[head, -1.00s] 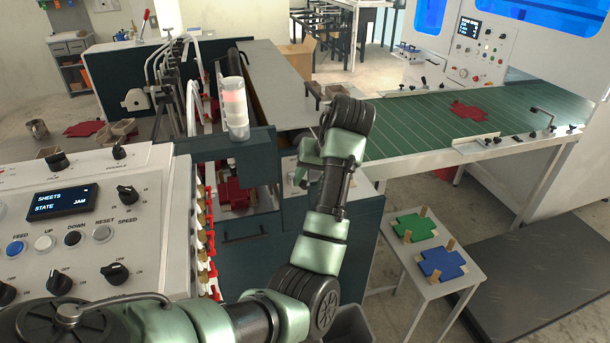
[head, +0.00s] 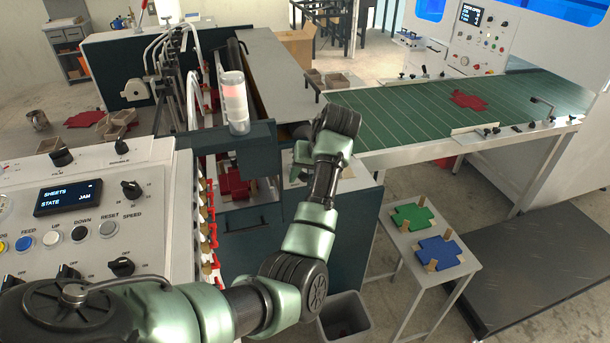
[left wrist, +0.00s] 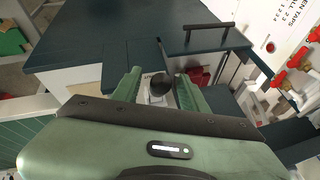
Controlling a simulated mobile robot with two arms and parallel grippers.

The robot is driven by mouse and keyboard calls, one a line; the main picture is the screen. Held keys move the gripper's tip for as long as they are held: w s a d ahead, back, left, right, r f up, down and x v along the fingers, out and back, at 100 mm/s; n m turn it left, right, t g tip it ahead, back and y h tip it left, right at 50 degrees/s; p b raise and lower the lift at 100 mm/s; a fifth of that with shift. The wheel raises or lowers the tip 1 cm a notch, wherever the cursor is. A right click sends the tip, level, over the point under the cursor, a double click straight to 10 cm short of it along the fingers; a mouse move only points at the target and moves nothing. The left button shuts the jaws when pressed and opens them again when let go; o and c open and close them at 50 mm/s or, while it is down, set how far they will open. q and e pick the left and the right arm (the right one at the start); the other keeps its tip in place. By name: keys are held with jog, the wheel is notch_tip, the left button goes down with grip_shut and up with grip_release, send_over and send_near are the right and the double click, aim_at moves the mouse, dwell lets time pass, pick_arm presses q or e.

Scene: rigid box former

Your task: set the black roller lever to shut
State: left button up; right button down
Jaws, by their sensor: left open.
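A black round knob (left wrist: 161,84), which looks like the roller lever's end, shows in the left wrist view on a pale plate. It lies in line with the gap between my left gripper's fingers (left wrist: 159,76). The fingers are open, one on each side of the knob in the picture; I cannot tell whether they touch it. In the head view my left gripper (head: 299,160) points at the machine's near end, and my wrist hides most of the lever there. My right gripper is in neither view.
A control panel (head: 90,205) reads "STATE JAM" at left. Red valve taps (left wrist: 298,58) line the machine's side in the left wrist view. A green conveyor (head: 400,115) lies to the right. A small table (head: 412,247) holds green and blue pieces. A grey bin (head: 342,318) stands below my arm.

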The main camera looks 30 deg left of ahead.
pick_arm(q)
grip_shut()
dwell(1.4)
